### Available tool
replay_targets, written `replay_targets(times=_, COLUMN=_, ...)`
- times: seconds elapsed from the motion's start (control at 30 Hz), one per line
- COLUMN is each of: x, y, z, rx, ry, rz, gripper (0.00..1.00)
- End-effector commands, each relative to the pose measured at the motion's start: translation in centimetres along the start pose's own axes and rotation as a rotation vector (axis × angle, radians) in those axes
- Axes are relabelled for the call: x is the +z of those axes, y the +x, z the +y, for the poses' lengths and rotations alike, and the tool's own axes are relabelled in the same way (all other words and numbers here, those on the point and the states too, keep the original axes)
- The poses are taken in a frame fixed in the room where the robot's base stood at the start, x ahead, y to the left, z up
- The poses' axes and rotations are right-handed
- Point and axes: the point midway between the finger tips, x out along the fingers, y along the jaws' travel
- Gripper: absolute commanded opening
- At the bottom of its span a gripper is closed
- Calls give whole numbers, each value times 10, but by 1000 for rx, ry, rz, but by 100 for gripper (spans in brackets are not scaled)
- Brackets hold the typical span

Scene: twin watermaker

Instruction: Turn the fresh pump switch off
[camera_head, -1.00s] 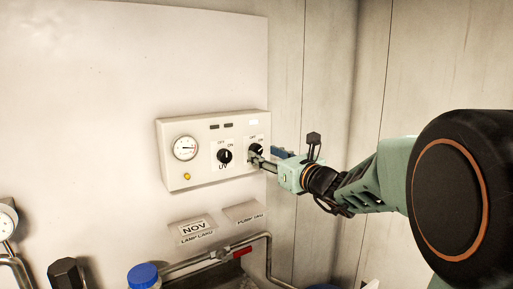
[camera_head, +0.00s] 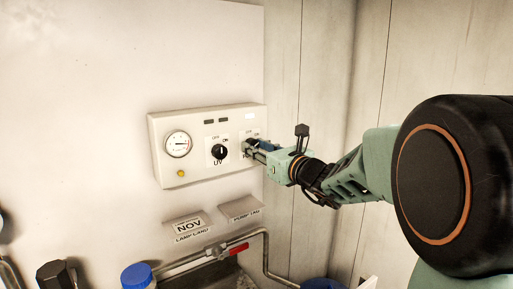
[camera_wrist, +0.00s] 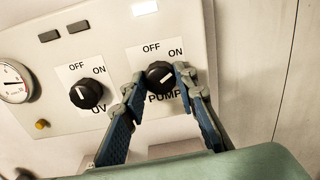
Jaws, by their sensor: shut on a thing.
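The fresh pump switch is a black round knob (camera_wrist: 159,73) labelled PUMP, with OFF at upper left and ON at upper right. Its white mark slants up to the right, toward ON. My gripper (camera_wrist: 160,78) has one blue-grey finger on each side of the knob, shut on it. In the head view my gripper (camera_head: 249,148) reaches the right end of the white control panel (camera_head: 200,117) and hides the pump knob.
A similar UV knob (camera_wrist: 86,94) sits left of the pump knob, with a gauge (camera_head: 178,144) and yellow button (camera_head: 181,173) further left. Below are label plates, a pipe with a red handle (camera_head: 238,249) and a blue-capped bottle (camera_head: 137,276).

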Motion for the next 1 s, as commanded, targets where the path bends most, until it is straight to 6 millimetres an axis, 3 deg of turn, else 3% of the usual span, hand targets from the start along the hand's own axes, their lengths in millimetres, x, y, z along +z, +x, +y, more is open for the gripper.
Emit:
replay_targets(times=0.47, x=-4, y=0, z=0, rx=0, ry=-72, rz=-5, gripper=2)
replay_targets(times=1.0, x=-8, y=0, z=1, rx=-3, ry=-486, rz=-20, gripper=2)
